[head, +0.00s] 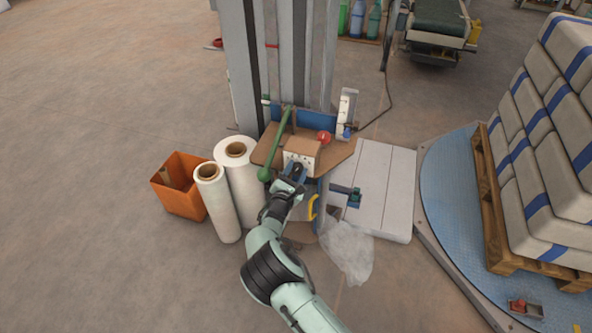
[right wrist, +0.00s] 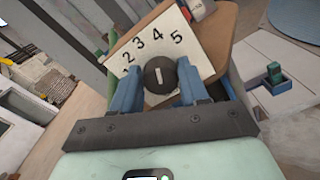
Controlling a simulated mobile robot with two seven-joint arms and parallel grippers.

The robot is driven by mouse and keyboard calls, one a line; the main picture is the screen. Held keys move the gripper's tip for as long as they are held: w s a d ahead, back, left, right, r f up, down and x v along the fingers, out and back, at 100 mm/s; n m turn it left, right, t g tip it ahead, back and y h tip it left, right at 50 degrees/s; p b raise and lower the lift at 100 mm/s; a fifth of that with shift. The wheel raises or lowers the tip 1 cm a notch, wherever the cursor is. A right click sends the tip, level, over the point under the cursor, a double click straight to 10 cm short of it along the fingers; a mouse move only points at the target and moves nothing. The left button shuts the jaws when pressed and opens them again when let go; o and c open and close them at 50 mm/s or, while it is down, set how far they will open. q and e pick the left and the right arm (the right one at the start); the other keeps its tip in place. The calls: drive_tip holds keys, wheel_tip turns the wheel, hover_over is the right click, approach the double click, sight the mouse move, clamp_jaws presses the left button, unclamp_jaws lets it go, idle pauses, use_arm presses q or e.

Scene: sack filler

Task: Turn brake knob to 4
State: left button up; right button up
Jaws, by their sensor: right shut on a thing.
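The brake knob (right wrist: 160,75) is round and black with a short white mark, in front of a white dial plate (right wrist: 190,62) numbered 2, 3, 4 and 5 in the right wrist view. The white mark stands nearly upright in that picture, roughly toward the 4; I cannot tell the exact alignment. My right gripper (right wrist: 161,90) is shut on the knob, one blue finger on each side. In the head view my right gripper (head: 292,174) reaches the front of the pale box (head: 301,158), covering the knob. My left gripper is not in view.
A brown shelf (head: 340,151) on the grey column carries a green lever (head: 281,135) and a red knob (head: 324,137). Film rolls (head: 220,205) and an orange bin (head: 177,187) stand at left. A loaded pallet (head: 500,235) stands at right. The left floor is clear.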

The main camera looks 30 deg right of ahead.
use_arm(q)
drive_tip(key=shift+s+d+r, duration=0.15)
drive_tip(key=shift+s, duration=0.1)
use_arm(e)
drive_tip(key=shift+f+m, duration=0.15)
drive_tip(key=shift+m, duration=0.15)
drive_tip(key=o, duration=1)
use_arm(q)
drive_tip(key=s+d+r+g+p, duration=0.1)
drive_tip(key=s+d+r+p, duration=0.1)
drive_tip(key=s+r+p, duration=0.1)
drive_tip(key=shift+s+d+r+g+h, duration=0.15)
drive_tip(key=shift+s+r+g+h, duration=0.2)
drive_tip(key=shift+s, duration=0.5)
use_arm(e)
drive_tip(key=v, duration=1.3)
drive_tip(key=shift+s+a, duration=0.15)
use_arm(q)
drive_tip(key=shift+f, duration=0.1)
